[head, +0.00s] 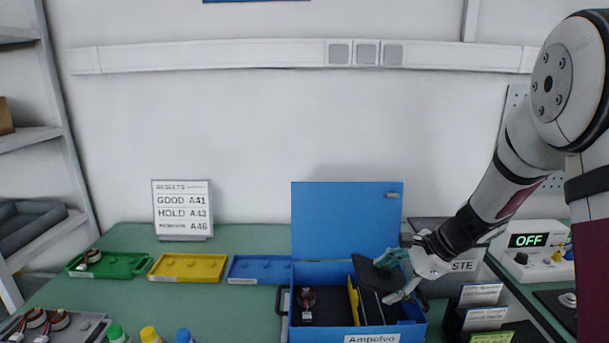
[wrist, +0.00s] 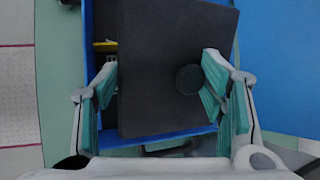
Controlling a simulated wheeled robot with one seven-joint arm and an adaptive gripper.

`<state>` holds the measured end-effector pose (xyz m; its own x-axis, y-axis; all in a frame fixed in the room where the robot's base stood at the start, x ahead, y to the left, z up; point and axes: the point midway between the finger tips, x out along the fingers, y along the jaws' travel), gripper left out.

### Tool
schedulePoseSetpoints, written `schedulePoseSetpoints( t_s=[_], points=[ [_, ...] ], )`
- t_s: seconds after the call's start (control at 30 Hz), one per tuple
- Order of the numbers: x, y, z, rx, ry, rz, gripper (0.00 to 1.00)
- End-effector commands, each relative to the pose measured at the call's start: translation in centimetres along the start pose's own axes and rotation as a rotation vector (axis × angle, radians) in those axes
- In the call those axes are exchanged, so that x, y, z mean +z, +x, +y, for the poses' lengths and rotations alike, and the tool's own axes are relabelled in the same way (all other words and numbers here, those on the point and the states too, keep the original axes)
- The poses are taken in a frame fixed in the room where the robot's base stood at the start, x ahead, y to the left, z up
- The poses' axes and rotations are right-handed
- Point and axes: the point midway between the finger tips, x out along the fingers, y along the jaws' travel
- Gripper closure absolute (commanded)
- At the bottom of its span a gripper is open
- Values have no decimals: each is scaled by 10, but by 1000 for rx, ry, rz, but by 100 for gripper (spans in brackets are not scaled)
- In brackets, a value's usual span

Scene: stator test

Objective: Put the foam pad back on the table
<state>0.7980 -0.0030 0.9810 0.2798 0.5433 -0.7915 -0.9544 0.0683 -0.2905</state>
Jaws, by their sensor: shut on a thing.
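The foam pad (wrist: 165,45) is a dark grey flat slab with a round knob on it. In the wrist view it fills the middle, and my gripper (wrist: 160,85) is shut on the knob or pad between its two green-lined fingers; the exact contact is unclear. In the head view the foam pad (head: 375,273) is tilted over the right part of the open blue box (head: 310,270). My gripper (head: 405,275) is at the pad's right side. The pad hides part of the box inside. The green table (head: 235,243) lies around the box.
The box's blue lid (head: 345,215) stands upright behind. A stator (head: 306,300) lies in its left compartment, beside a yellow divider (head: 353,298). Green (head: 120,265), yellow (head: 205,267) and blue (head: 260,267) trays stand left. Small black card holders (head: 480,300) stand right of the box.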

Motion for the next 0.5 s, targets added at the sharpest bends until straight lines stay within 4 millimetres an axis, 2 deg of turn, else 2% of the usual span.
schedulePoseSetpoints(
  t_s=[0.27,0.5],
  points=[
    [15,-10,-8,-91,137,70,79],
    [29,-27,-13,-221,329,146,79]
  ],
)
